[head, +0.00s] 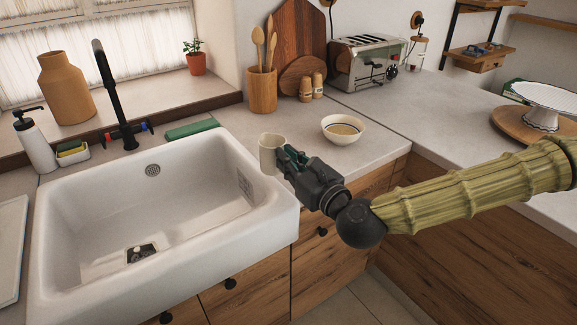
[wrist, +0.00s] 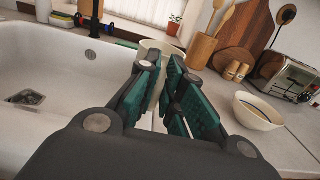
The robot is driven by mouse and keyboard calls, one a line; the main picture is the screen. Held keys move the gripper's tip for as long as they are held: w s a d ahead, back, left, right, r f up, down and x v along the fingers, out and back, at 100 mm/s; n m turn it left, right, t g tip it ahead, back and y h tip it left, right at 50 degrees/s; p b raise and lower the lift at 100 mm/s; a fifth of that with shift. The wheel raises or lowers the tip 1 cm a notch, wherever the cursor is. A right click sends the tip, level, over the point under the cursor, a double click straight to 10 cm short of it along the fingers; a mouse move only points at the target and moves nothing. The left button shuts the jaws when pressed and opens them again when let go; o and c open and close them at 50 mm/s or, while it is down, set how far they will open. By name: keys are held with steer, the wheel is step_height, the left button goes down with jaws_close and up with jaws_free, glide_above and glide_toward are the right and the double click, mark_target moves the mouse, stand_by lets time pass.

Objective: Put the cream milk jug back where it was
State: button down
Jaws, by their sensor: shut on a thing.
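The cream milk jug (head: 268,153) is upright at the right edge of the sink, over or on the counter strip; I cannot tell whether its base touches the counter. My gripper (head: 285,160) is shut on the side of the jug, coming from the right. In the wrist view the jug (wrist: 160,48) shows behind the teal finger pads, with its rim visible and much of its body hidden. My gripper also shows large in the wrist view (wrist: 162,85).
A white sink (head: 150,215) lies left of the jug. A cream bowl (head: 343,130) stands close on the right. A wooden utensil pot (head: 262,90) stands behind, with small shakers, boards and a toaster (head: 365,63). Counter between the bowl and front edge is clear.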

steer(key=shift+w+f+b, duration=0.15)
steer(key=shift+f+b, duration=0.3)
steer(key=shift+f, duration=0.45)
steer(key=shift+w+d, duration=0.15)
steer(key=shift+w, duration=0.3)
steer(key=shift+w+d+f+p, duration=0.5)
steer(key=shift+w+f, duration=0.3)
steer(key=shift+w, duration=1.65)
steer(key=shift+w+d+f+p, duration=0.35)
steer(key=shift+w+f+p, duration=0.4)
steer(key=shift+w, duration=1.7)
steer(key=shift+w+d+f+p, duration=0.45)
steer(key=shift+w+f, duration=0.45)
steer(key=shift+w, duration=1.55)
steer(key=shift+f, duration=0.15)
steer(key=c, duration=1.5)
jaws_free()
steer(key=shift+c, duration=0.2)
